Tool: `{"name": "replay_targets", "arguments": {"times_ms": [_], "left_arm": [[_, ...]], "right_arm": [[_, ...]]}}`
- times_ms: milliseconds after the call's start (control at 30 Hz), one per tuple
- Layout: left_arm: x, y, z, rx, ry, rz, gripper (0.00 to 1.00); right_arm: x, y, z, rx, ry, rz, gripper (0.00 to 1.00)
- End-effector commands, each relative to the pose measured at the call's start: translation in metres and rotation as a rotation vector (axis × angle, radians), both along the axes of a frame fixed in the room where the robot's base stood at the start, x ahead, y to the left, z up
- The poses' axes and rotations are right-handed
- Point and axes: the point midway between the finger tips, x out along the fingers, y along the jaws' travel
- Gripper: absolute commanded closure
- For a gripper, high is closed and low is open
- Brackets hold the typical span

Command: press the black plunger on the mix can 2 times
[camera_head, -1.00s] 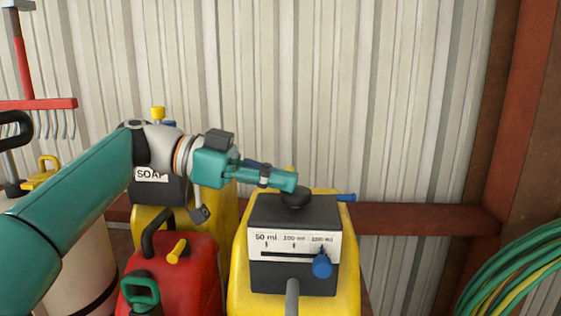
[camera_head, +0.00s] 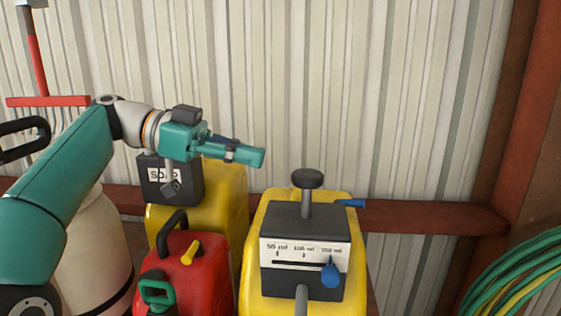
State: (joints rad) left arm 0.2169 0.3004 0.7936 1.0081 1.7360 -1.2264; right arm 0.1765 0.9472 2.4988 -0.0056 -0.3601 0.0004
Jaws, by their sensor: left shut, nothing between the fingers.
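The mix can (camera_head: 257,290) is yellow with a dark box on top that carries a volume scale and a blue slider knob (camera_head: 331,273). Its black plunger (camera_head: 307,179) stands raised on a grey stem above the box. My left gripper (camera_head: 262,158) is shut and empty. It is in the air to the left of the plunger and a little higher, apart from it. My right gripper is not in the view.
A yellow can with a dark SOAP box (camera_head: 183,190) stands behind my left arm. A red can (camera_head: 207,277) with a yellow spout stands left of the mix can. A coiled green hose (camera_head: 510,265) hangs at right. The wall is corrugated steel.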

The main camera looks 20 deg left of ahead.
Motion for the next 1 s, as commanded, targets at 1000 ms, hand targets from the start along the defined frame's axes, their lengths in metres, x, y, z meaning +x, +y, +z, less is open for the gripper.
{"name": "replay_targets", "arguments": {"times_ms": [1000], "left_arm": [[-0.010, 0.031, 0.009, -0.001, -0.003, 0.001, 1.00]], "right_arm": [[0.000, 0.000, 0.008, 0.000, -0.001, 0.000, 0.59]]}}
